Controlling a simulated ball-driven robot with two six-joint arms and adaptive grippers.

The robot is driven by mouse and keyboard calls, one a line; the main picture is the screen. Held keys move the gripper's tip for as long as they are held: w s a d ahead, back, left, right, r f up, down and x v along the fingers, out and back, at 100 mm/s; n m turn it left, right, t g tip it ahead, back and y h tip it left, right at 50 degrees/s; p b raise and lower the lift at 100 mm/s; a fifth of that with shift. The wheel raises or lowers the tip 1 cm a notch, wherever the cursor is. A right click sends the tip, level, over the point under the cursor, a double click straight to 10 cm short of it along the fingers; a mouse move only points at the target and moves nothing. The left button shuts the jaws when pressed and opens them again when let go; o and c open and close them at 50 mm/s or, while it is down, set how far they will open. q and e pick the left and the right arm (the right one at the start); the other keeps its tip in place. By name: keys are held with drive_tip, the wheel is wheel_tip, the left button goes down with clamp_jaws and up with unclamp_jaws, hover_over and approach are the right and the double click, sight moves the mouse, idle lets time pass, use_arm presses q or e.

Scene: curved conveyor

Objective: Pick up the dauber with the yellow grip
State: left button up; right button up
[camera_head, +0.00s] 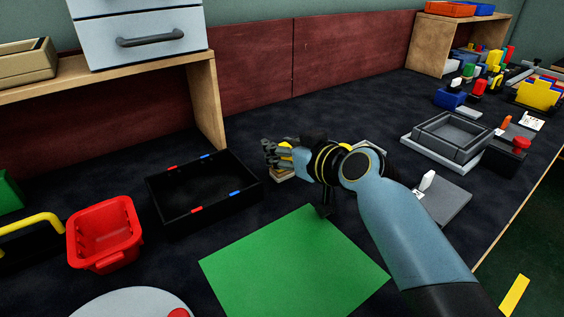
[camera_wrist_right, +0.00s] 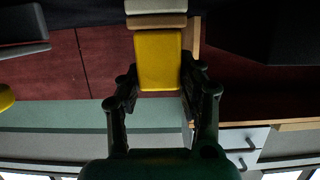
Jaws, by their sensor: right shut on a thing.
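The dauber with the yellow grip (camera_wrist_right: 158,58) is between the two fingers of my right gripper (camera_wrist_right: 158,85), which is shut on it. Its pale pad end (camera_wrist_right: 156,20) points away from the palm, at the top of the right wrist view. In the head view my right gripper (camera_head: 274,153) covers most of the dauber; a bit of yellow and the pale pad (camera_head: 283,176) show beneath the fingers. I cannot tell whether the pad touches the dark mat. My left gripper is not in view.
A black tray (camera_head: 160,215) with red and blue marks stands left of the gripper. A red bin (camera_head: 82,245) is farther left. A green sheet (camera_head: 290,270) lies in front. Grey trays (camera_head: 413,141) and several coloured items stand at right. A wooden shelf (camera_head: 207,100) stands behind.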

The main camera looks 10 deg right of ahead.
drive_tip(key=c, duration=0.3)
drive_tip(key=shift+r, duration=0.15)
drive_tip(key=shift+r, duration=0.3)
drive_tip(key=r, duration=0.1)
drive_tip(key=r+p, duration=0.1)
drive_tip(key=r, duration=0.1)
drive_tip(key=shift+s+d+r+p, duration=0.1)
drive_tip(key=shift+d+r+p, duration=0.2)
drive_tip(key=shift+d+r, duration=0.1)
drive_tip(key=shift+s+d+r+p, duration=0.2)
drive_tip(key=shift+s+d+r, duration=0.7)
drive_tip(key=shift+d, duration=0.8)
drive_tip(key=shift+s+d+r+p, duration=0.2)
drive_tip(key=shift+s+d+r, duration=0.25)
drive_tip(key=shift+d+r, duration=1)
drive_tip(key=shift+s+d+r+p, duration=0.2)
drive_tip(key=shift+s+d+r, duration=0.55)
drive_tip(key=shift+d, duration=1.15)
